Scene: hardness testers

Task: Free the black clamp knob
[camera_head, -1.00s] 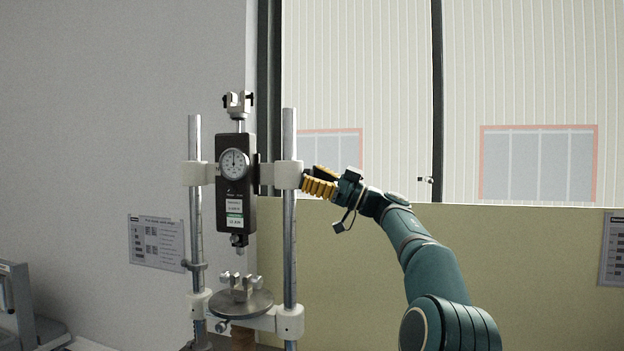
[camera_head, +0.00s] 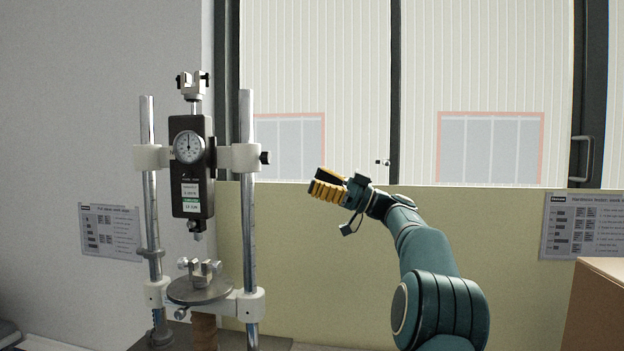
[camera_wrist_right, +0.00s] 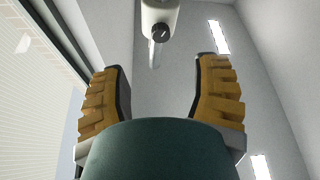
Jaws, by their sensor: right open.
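The black clamp knob (camera_head: 265,158) sticks out from the right side of the white upper clamp block (camera_head: 239,157) on the tester's right column. In the right wrist view the knob (camera_wrist_right: 160,33) shows end-on, just beyond and between the finger ends. My right gripper (camera_head: 316,187) is open and empty, with yellow ribbed fingers. It is to the right of the knob and slightly lower in the picture, with a clear gap between them. The fingers also show spread apart in the right wrist view (camera_wrist_right: 158,70). My left gripper is not in view.
The test stand carries a dark gauge body with a round dial (camera_head: 188,146) between two steel columns. A round plate (camera_head: 200,290) sits below it. A brown box (camera_head: 600,305) stands at the lower right. The space in front of the yellowish panel is clear around my right gripper.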

